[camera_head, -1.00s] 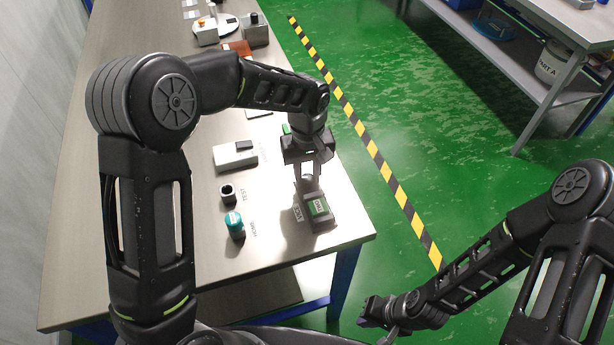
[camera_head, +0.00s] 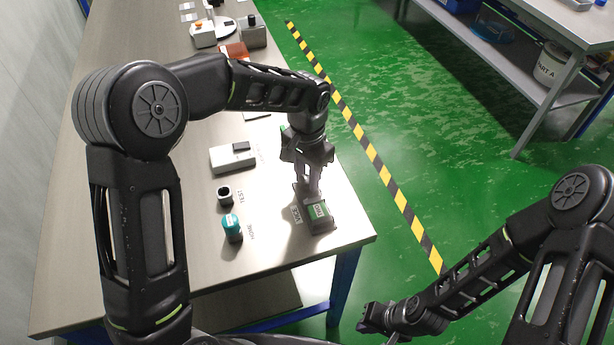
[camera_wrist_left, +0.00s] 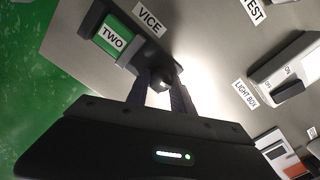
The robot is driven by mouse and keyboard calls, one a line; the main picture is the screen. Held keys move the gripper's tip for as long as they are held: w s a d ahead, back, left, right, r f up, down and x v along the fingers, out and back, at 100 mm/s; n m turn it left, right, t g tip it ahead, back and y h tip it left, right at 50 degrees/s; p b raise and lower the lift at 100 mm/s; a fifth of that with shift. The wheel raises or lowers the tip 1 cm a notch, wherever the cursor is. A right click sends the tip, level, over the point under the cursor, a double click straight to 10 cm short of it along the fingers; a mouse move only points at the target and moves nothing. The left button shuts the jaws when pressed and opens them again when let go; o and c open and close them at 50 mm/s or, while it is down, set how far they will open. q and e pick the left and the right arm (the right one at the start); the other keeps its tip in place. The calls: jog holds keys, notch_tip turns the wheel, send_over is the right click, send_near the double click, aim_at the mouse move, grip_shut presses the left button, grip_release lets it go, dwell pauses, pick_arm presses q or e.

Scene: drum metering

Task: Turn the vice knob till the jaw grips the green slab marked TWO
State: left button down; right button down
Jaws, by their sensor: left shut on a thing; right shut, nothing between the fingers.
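The vice (camera_head: 322,226) stands near the table's front right corner, beside a VICE label. The green slab marked TWO (camera_head: 317,210) lies in it; the slab also shows in the left wrist view (camera_wrist_left: 112,38). The dark knob (camera_wrist_left: 156,57) is at the vice's end, partly hidden by my fingers. My left gripper (camera_head: 313,194) points down and is shut on the knob; its fingers (camera_wrist_left: 160,88) flank it in the left wrist view. I cannot tell whether the jaw touches the slab. My right gripper (camera_head: 368,322) is shut and empty, away from the table above the floor.
A teal-capped bottle (camera_head: 232,228) and a dark, cup-like piece (camera_head: 225,194) stand left of the vice, by the HOME and TEST labels. A white light box (camera_head: 232,158) lies farther back. The table's right edge is close to the vice.

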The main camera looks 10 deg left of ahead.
aim_at(308, 178)
pick_arm(q)
jog(key=shift+m, duration=1.6)
jog(key=c, duration=1.1)
grip_release()
notch_tip(308, 178, up, 8)
jog(key=shift+f+b, duration=0.1)
jog(key=shift+b, duration=0.3)
